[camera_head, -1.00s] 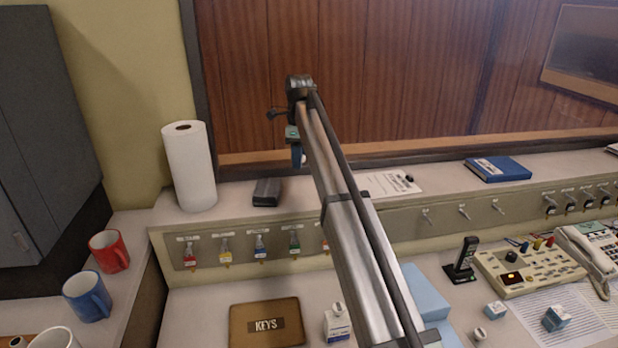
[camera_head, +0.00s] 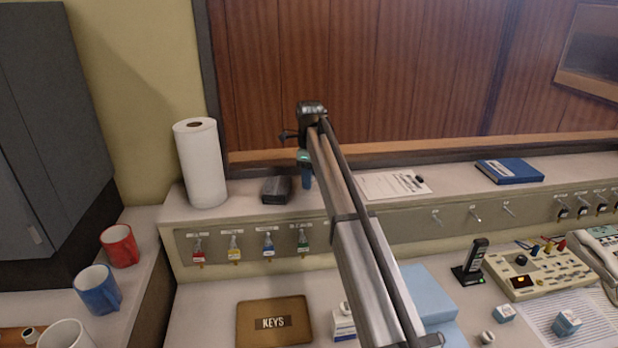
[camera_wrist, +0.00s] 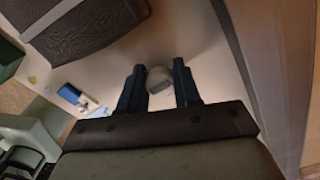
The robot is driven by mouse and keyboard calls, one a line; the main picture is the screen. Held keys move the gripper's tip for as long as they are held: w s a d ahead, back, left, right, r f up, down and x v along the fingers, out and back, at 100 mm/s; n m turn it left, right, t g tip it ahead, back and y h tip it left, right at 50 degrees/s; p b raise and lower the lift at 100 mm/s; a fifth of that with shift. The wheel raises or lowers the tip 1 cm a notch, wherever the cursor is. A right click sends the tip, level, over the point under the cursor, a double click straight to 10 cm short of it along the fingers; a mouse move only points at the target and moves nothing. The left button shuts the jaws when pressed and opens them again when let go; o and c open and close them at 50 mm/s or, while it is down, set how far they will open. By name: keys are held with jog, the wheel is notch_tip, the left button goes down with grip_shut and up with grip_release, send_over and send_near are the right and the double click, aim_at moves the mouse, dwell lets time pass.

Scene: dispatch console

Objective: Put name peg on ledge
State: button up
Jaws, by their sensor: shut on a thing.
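The ledge (camera_head: 240,200) is the pale raised shelf along the wall. It also fills much of the wrist view (camera_wrist: 112,65). My gripper (camera_head: 307,184) is low over the ledge, just right of a dark box (camera_head: 276,190). In the wrist view my gripper (camera_wrist: 160,88) is shut on a small rounded pale name peg (camera_wrist: 159,79), held between its two dark fingers. The peg cannot be made out in the head view. Whether it touches the ledge cannot be told.
A paper towel roll (camera_head: 201,165) stands left on the ledge; a paper sheet (camera_head: 392,186) and blue book (camera_head: 509,172) lie to the right. Keys with coloured tags (camera_head: 268,246) hang on the ledge's front. The dark box is close beside my gripper in the wrist view (camera_wrist: 65,22).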

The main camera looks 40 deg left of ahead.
jog(key=o, duration=1)
notch_tip(320, 180, up, 12)
jog(key=shift+r, duration=0.1)
